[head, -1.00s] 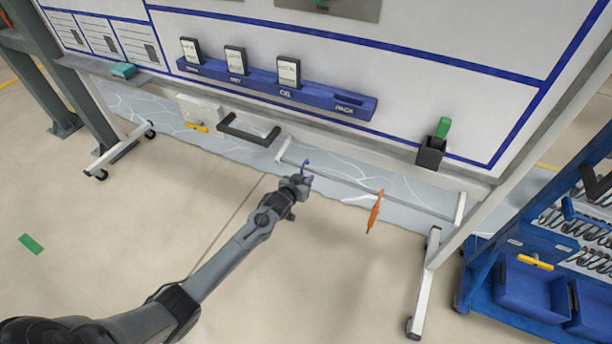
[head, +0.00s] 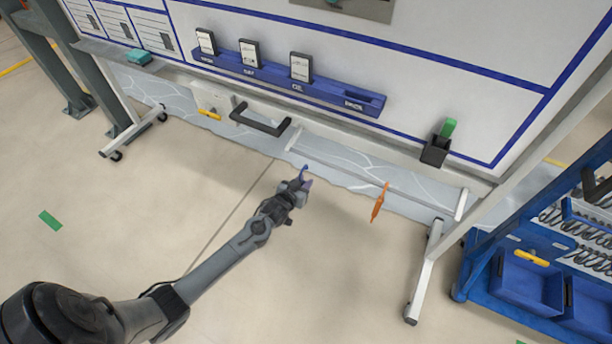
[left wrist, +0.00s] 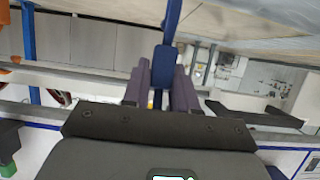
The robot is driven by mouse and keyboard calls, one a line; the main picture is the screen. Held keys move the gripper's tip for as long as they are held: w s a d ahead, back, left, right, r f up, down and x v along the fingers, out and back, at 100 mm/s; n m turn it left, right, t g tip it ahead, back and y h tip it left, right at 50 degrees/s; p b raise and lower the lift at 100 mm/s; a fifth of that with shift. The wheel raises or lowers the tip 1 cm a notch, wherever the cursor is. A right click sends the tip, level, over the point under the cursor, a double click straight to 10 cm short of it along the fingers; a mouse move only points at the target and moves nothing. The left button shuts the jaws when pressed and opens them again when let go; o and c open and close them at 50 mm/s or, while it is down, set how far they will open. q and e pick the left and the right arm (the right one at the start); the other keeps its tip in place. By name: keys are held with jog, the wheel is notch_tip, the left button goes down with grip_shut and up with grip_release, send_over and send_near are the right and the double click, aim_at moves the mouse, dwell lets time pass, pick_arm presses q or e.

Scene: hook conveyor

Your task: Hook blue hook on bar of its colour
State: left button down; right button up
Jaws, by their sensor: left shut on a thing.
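My left gripper (head: 303,184) is shut on the blue hook (head: 305,172), whose curved top sticks up above the fingers in the head view. In the left wrist view, the hook's blue shank (left wrist: 165,66) stands between the purple fingers of the gripper (left wrist: 163,80). The gripper holds it in the air in front of and below the left end of a pale rail (head: 390,188) under the whiteboard. Hook and rail look apart. An orange hook (head: 379,203) hangs upright along that rail. I cannot make out a blue-coloured bar there. My right gripper is not in view.
A black handle (head: 258,127) and a yellow piece (head: 208,113) sit under the whiteboard (head: 420,110), left of the rail. A black cup (head: 435,151) is at its lower right. A blue rack (head: 525,285) stands at the right. The floor in front is clear.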

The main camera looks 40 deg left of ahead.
pick_arm(q)
jog(key=s+d+p, duration=0.1)
jog(key=s+p, duration=0.3)
jog(key=s, duration=0.2)
jog(key=shift+d, duration=0.2)
dwell(0.9)
jog(key=shift+w+r, duration=0.15)
dwell(0.3)
